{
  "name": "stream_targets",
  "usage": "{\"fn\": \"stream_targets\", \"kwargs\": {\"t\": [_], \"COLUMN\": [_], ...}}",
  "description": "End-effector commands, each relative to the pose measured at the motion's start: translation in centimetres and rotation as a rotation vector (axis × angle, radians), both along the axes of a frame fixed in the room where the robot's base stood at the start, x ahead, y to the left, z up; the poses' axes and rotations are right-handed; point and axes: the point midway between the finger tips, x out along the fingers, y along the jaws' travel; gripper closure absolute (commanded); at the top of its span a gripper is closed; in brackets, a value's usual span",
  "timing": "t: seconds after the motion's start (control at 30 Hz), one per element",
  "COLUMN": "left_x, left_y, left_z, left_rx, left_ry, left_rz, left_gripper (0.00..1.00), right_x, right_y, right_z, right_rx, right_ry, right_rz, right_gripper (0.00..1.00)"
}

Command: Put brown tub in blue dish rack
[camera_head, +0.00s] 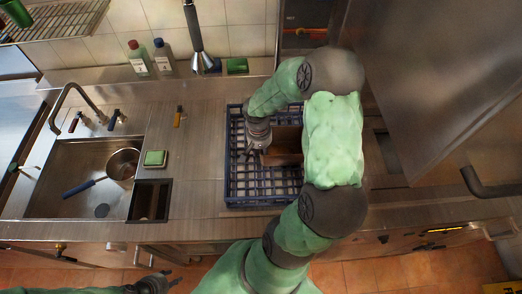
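The brown tub (286,146) sits inside the blue dish rack (234,182), toward its right half. My large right arm partly covers the tub's right end. My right gripper (256,153) points down at the tub's left end, inside the rack's outline. Its fingers are small and dark against the rack, so I cannot tell whether they grip the tub wall or stand apart from it. I also cannot tell if the tub rests fully on the rack's bottom. My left gripper (173,277) is at the bottom left, in front of the counter, with its fingers apart and empty.
A sink (60,180) with a blue-handled pan (122,164) is at the left. A green sponge (155,158) lies between sink and rack. Two bottles (139,58) stand on the back ledge. A large metal hood (440,80) fills the upper right.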

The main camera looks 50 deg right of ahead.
Motion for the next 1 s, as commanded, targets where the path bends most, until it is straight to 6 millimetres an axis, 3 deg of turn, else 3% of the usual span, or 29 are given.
{"fn": "stream_targets", "kwargs": {"t": [0.17, 0.7, 1.0], "left_x": [0.0, 0.0, 0.0], "left_y": [0.0, 0.0, 0.0], "left_z": [0.5, 2.1, 2.3], "left_rx": [0.0, 0.0, 0.0], "left_ry": [0.0, 0.0, 0.0], "left_rz": [0.0, 0.0, 0.0], "left_gripper": [0.6, 0.6, 0.6], "right_x": [0.1, 0.5, 0.5], "right_y": [0.0, 0.4, 0.5], "right_z": [0.8, 10.6, 12.3], "right_rx": [-0.002, -0.001, 0.0], "right_ry": [-0.001, -0.002, 0.0], "right_rz": [0.0, 0.001, 0.001], "right_gripper": [0.69, 0.69, 0.69]}}
